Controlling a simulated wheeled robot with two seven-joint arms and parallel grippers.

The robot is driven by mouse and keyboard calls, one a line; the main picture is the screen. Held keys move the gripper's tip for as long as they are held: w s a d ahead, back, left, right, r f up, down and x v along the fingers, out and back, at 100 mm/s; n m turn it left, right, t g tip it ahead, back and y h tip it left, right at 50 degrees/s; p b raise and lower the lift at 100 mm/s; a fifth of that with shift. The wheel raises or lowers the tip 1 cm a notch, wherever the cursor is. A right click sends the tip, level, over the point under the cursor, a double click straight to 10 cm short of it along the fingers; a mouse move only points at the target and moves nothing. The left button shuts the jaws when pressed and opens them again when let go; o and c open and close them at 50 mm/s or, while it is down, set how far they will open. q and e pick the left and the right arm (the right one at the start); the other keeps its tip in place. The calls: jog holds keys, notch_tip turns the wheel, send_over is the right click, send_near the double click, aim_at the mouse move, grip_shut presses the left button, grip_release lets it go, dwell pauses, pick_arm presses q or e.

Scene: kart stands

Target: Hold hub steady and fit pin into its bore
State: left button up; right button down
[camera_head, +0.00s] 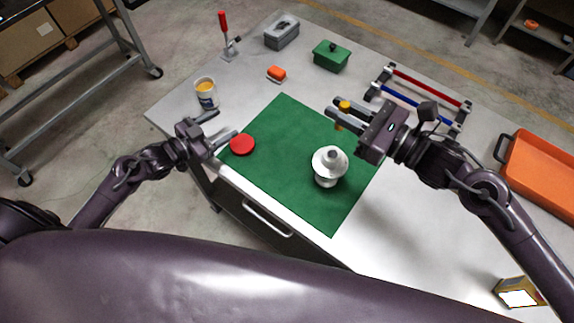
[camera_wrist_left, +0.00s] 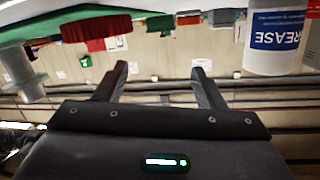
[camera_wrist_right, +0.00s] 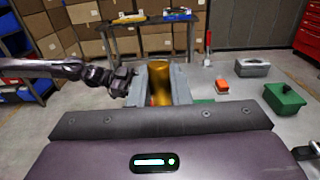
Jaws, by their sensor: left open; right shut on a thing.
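The pale grey flanged hub (camera_head: 328,176) stands upright on the green mat (camera_head: 290,150), apart from both grippers. Part of it seems to show at the left edge of the left wrist view (camera_wrist_left: 24,78). My right gripper (camera_head: 333,108) is shut on the brass-coloured pin (camera_head: 344,104) and holds it above the mat, behind the hub. The pin also shows between the fingers in the right wrist view (camera_wrist_right: 159,82). My left gripper (camera_head: 228,124) is open and empty, left of the hub and close to a red disc (camera_head: 242,145).
A grease tub (camera_head: 207,94) stands left of the mat. An orange block (camera_head: 277,73), grey box (camera_head: 282,33), green box (camera_head: 331,56) and red-handled tool (camera_head: 226,37) are at the back. A red-and-blue rack (camera_head: 420,92) and orange tray (camera_head: 540,170) lie right. A small carton (camera_head: 517,293) stands lower right.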

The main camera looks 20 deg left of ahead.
aim_at(327, 157)
pick_arm(q)
jog(key=s+d+h, duration=0.1)
jog(key=d, duration=0.2)
jog(key=s+d+m+g+h, duration=0.1)
jog(key=d, duration=0.2)
jog(key=s+d+r+h, duration=0.1)
jog(key=d, duration=0.3)
jog(key=shift+s+r+g, duration=0.1)
jog(key=shift+s+g, duration=0.2)
jog(key=s+d+r+m+g+h, duration=0.1)
jog(key=s+d+r+h, duration=0.15)
jog(key=d, duration=0.35)
jog(key=s+d+r+m+g+h, duration=0.1)
jog(key=s+d+g+h, duration=0.1)
jog(key=s+d, duration=0.3)
jog(key=shift+y, duration=0.25)
jog(key=x, duration=1.2)
jog(key=shift+w+d, duration=0.1)
jog(key=shift+w, duration=0.5)
jog(key=c, duration=1.3)
pick_arm(e)
notch_tip(327, 157, down, 7)
jog(key=n+g+y, duration=0.1)
jog(key=n+g, duration=0.1)
jog(key=g, duration=0.1)
